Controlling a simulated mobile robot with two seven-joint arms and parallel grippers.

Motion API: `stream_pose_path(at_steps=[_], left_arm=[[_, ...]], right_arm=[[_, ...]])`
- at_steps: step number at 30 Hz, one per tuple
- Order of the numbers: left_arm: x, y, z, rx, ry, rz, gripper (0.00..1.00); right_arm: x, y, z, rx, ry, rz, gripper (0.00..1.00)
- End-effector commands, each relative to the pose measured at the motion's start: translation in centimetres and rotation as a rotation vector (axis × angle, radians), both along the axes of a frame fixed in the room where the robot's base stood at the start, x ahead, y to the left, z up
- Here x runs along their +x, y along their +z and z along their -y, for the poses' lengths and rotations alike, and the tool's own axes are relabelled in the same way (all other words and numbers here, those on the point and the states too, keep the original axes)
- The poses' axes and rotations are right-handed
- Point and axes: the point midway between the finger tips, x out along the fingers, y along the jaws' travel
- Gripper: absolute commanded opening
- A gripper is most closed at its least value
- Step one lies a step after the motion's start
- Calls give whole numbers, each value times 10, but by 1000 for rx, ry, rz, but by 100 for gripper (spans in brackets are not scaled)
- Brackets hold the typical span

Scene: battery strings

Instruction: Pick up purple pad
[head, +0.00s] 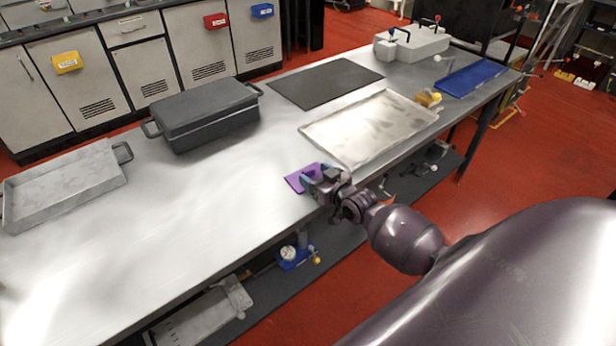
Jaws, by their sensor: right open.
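The purple pad (296,180) lies near the front edge of the metal table, left of the light metal tray. My right gripper (313,180) is at the pad's right side, with its fingers over or around that part of the pad. The jaws are open. The fingers hide the pad's right part, and I cannot tell whether they touch it. My left gripper is not in view.
A light metal tray (318,130) lies right of the pad, and a black mat (325,83) lies behind. A dark lidded box (205,110) and a grey tray (65,190) stand to the left. A blue tray (470,78) lies far right. The table's front left is clear.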

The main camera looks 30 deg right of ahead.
Motion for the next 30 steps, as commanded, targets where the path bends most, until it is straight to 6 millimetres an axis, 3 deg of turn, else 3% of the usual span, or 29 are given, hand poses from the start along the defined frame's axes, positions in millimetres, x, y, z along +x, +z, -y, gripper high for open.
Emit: stream_pose_path(at_steps=[6,14,24,30], left_arm=[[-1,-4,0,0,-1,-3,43],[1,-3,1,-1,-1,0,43],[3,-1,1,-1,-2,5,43],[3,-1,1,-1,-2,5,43]], right_arm=[[18,-4,-1,-1,0,-2,69],[19,-3,-2,-1,0,-1,67],[18,-3,-1,-1,0,-1,15],[19,-3,-1,-1,0,-1,14]])
